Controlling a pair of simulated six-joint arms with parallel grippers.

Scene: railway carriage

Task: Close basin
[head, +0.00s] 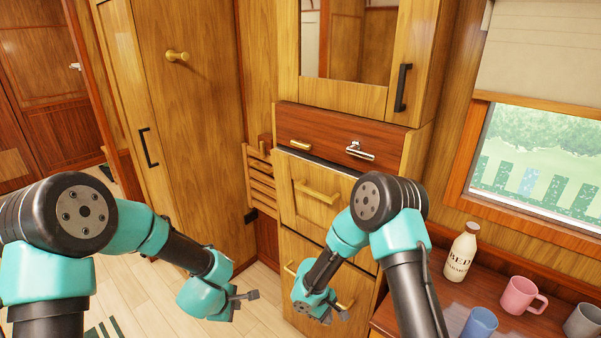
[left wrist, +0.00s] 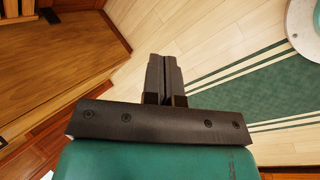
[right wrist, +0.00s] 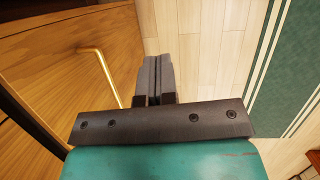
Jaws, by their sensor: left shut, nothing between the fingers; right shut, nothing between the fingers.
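The wooden washstand cabinet has a red-brown panel (head: 320,128) with a chrome tap (head: 360,151) and a small brass handle (head: 300,145). Below it is the wooden front (head: 295,172) with a brass bar handle (head: 317,192), which I take for the basin front. A thin pale strip and dark line show along its top edge. The bowl is not visible, and my right arm covers part of the front's right side. My left gripper (head: 248,295) is shut and empty over the floor, left of the cabinet. My right gripper (head: 335,315) is shut and empty, low before the cabinet.
A lower cabinet front has another brass handle, seen in the right wrist view (right wrist: 105,78). A table at right holds a milk bottle (head: 462,252), pink mug (head: 521,296), blue cup (head: 480,324) and grey mug (head: 585,320). A slatted wooden rack (head: 260,180) is left of the cabinet.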

